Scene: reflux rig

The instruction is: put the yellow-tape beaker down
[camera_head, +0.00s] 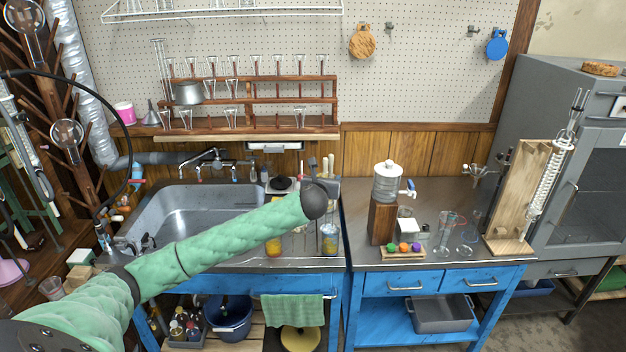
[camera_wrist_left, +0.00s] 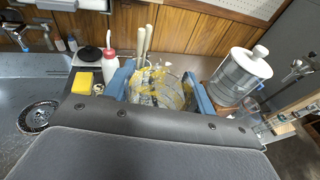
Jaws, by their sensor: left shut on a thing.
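The yellow-tape beaker (camera_wrist_left: 163,88) is a clear glass with yellow marks, between the blue fingers of my left gripper (camera_wrist_left: 161,94) in the left wrist view. The gripper is shut on it. The grey wrist cover hides the beaker's lower part, so I cannot tell whether it touches the counter. My right gripper is not in view.
The sink (camera_head: 180,205) lies left. On the counter are an orange-yellow vessel (camera_head: 273,245), a vessel with blue and yellow on it (camera_head: 329,240), a yellow sponge (camera_wrist_left: 83,82), a squeeze bottle (camera_wrist_left: 110,66) and a dispenser (camera_head: 387,184). Glassware and a wooden rig stand farther right.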

